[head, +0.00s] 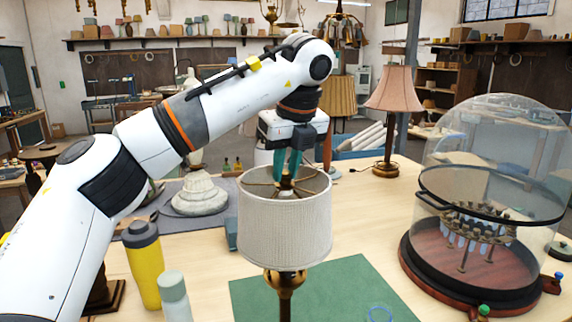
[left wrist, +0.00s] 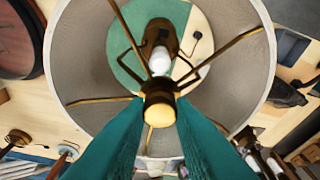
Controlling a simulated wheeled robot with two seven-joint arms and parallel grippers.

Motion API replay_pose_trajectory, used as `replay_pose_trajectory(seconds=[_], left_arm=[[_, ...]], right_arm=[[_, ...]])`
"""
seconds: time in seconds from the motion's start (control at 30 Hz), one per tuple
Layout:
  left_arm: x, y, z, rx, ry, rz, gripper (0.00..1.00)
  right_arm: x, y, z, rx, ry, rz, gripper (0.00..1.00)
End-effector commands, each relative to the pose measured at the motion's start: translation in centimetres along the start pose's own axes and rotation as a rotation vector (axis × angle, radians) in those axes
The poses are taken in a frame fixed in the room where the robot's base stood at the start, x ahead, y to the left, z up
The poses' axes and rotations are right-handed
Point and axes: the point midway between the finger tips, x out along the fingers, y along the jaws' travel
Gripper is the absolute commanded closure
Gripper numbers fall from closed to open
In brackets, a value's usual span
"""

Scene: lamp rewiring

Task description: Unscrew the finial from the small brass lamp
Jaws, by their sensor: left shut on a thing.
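The small brass lamp (head: 285,283) stands at the front middle of the bench under a pale fabric drum shade (head: 285,228). My left gripper (head: 287,180) reaches down from above into the shade's open top. In the left wrist view, its green fingers (left wrist: 160,122) are shut on the brass finial (left wrist: 160,108), at the hub where the shade's spokes meet. The white bulb (left wrist: 160,58) shows below the hub. In the head view the fingers mostly hide the finial. My right gripper is not in view.
A yellow bottle (head: 143,265) and a pale bottle (head: 173,297) stand left of the lamp. A glass dome on a wooden base (head: 425,275) stands right. A green mat (head: 345,285) lies beneath the lamp. A taller lamp (head: 390,90) stands behind.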

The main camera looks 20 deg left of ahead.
Motion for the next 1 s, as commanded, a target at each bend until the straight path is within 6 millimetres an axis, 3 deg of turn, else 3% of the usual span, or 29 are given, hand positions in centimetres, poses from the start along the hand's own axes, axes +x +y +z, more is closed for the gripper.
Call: replay_pose_trajectory(seconds=[0.13,0.5,0.87,1.0], left_arm=[[-0.5,0.1,-0.2,-0.108,0.002,-0.035,0.99],[-0.4,0.3,-0.2,-0.629,0.000,-0.196,0.99],[-0.2,0.3,-0.2,-0.672,0.000,-0.207,0.99],[-0.6,0.3,-0.4,-0.803,0.001,-0.250,0.99]], right_arm=[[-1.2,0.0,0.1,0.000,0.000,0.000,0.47],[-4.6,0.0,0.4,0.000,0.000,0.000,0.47],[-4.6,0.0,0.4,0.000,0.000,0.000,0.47],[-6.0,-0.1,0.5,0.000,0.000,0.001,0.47]])
